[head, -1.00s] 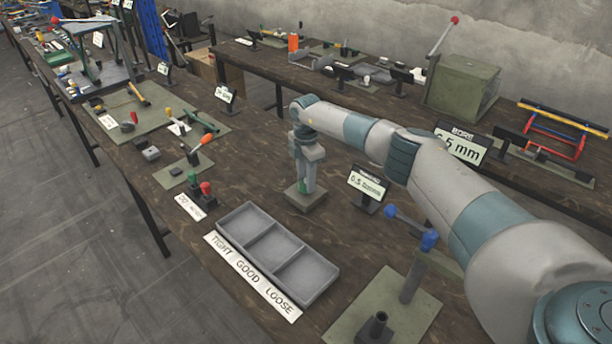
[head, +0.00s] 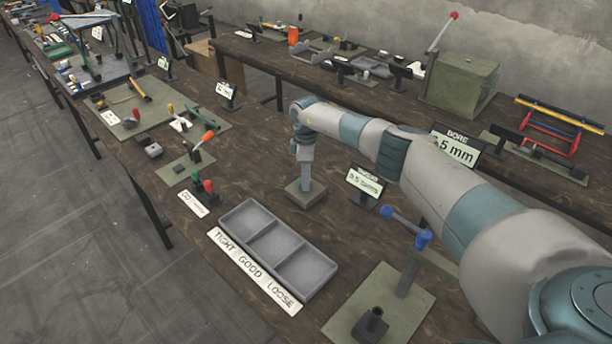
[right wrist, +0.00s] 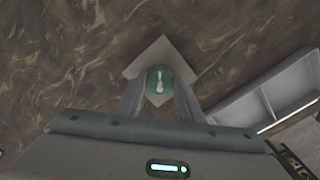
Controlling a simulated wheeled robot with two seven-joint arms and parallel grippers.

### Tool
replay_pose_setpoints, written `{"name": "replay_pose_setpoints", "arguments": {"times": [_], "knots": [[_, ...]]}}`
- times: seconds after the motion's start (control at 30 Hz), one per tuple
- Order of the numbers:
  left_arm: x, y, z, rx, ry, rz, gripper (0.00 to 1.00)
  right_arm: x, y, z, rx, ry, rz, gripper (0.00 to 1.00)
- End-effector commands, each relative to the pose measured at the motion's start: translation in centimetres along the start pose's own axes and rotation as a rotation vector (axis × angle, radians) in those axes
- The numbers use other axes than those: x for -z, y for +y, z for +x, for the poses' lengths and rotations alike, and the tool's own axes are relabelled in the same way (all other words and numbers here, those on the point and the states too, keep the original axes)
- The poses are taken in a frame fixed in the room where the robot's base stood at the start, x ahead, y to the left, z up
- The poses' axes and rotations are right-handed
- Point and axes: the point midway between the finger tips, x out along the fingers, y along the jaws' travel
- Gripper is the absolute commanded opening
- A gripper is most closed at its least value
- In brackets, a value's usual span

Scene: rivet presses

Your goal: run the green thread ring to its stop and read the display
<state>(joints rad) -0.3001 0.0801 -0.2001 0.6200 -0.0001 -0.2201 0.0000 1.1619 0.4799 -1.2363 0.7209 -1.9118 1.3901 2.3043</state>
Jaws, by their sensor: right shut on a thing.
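The green thread ring (right wrist: 152,78) sits on a post over a small square base plate (right wrist: 179,52). A pale stud tip shows in the middle of the ring in the right wrist view. In the head view the base plate (head: 306,198) shows, but my gripper hides the ring. My right gripper (head: 305,176) points down over the plate. In the right wrist view its fingers (right wrist: 160,92) are shut on the ring's two sides. The small display (head: 365,182) stands right of the plate; its text seems to begin "0.5", the rest is too small to read. My left gripper is out of view.
A grey three-part tray (head: 318,268) labelled TIGHT GOOD LOOSE (head: 254,268) lies in front. Red and green knobs (head: 203,188) stand left. A BORE display (head: 455,146) is behind my arm.

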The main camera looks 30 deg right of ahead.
Motion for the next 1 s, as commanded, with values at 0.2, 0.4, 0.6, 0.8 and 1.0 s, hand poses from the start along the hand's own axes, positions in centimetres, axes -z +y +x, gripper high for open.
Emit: {"name": "replay_pose_setpoints", "arguments": {"times": [0.2,0.4,0.6,0.8,1.0], "knots": [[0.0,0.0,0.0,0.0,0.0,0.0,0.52,0.0,0.1,-0.2,-0.003,0.002,0.0,0.12],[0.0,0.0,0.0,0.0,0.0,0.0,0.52,0.0,0.1,-0.1,-0.003,0.002,-0.001,0.53],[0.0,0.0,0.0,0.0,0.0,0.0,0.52,0.0,0.1,-0.1,-0.002,0.001,-0.001,0.53],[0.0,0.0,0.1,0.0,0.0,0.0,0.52,0.0,0.1,-0.5,-0.002,0.002,-0.002,0.53],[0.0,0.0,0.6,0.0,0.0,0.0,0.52,0.0,0.1,-2.2,-0.003,0.003,-0.002,0.53]]}}
